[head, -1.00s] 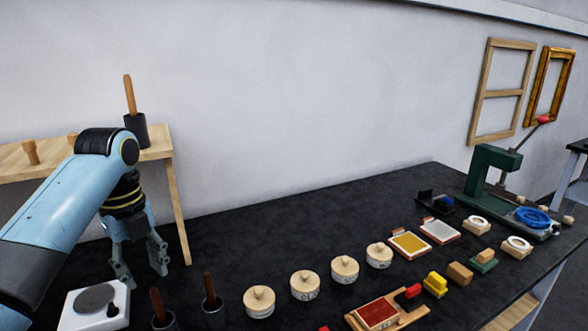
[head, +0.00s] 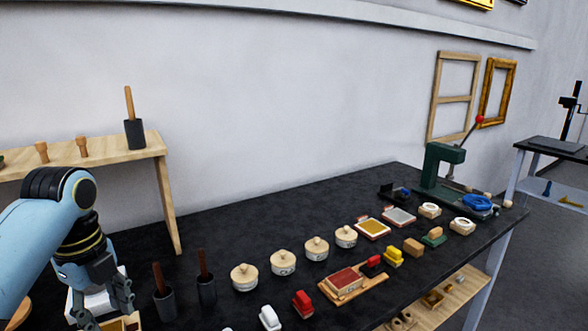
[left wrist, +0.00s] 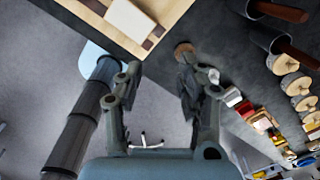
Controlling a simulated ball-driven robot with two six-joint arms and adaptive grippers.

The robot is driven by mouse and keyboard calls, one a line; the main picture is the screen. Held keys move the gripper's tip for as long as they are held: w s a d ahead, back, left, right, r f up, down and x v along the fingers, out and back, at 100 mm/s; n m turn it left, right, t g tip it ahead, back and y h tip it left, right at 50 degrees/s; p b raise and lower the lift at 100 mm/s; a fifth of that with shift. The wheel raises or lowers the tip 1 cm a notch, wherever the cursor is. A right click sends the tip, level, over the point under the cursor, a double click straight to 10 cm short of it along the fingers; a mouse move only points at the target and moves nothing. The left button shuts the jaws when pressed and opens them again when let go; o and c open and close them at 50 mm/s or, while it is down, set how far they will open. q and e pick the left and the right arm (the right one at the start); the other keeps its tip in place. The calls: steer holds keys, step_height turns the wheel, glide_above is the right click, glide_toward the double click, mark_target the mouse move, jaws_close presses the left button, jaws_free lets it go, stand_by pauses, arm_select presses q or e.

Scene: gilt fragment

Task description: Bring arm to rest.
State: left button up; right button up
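My left arm comes in from the left in the head view. My left gripper (head: 104,308) points down near the lower left, in front of the white scale, and partly hides it. In the left wrist view the two fingers of the gripper (left wrist: 158,72) stand apart with nothing between them. A light wooden tray (left wrist: 108,32) lies beyond the fingertips there; its edge also shows in the head view (head: 136,318). My right arm and gripper are not in view.
Two dark cups with brown handles (head: 164,303) (head: 206,290) stand right of the gripper. Several round lidded pots (head: 244,277), ink pads and stamps run along the black bench (head: 300,205). A green press (head: 436,166) stands at the far end. A wooden shelf (head: 120,152) stands behind.

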arm_select(q)
steer(key=s+d+r+n+t, duration=0.1)
steer(key=s+d+n+t, duration=0.1)
steer(key=s+n, duration=0.95)
steer(key=s+d+r+n+t, duration=0.1)
steer(key=s+n, duration=0.9)
steer(key=s, duration=0.3)
step_height(320, 180, down, 38)
steer(key=s+a+f+g+b, duration=0.1)
steer(key=a+b, duration=0.1)
steer(key=b, duration=0.9)
steer(key=s+f+b, duration=0.4)
steer(key=s+f, duration=0.5)
steer(key=f, duration=0.3)
steer(key=s+a+f+g+b, duration=0.1)
steer(key=s+f+b, duration=0.4)
steer(key=s+f, duration=0.5)
step_height(320, 180, down, 3)
steer(key=shift+a+r+y, duration=0.2)
steer(key=shift+y, duration=0.1)
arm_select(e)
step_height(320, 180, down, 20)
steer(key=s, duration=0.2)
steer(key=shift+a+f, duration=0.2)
arm_select(q)
steer(key=shift+g, duration=0.3)
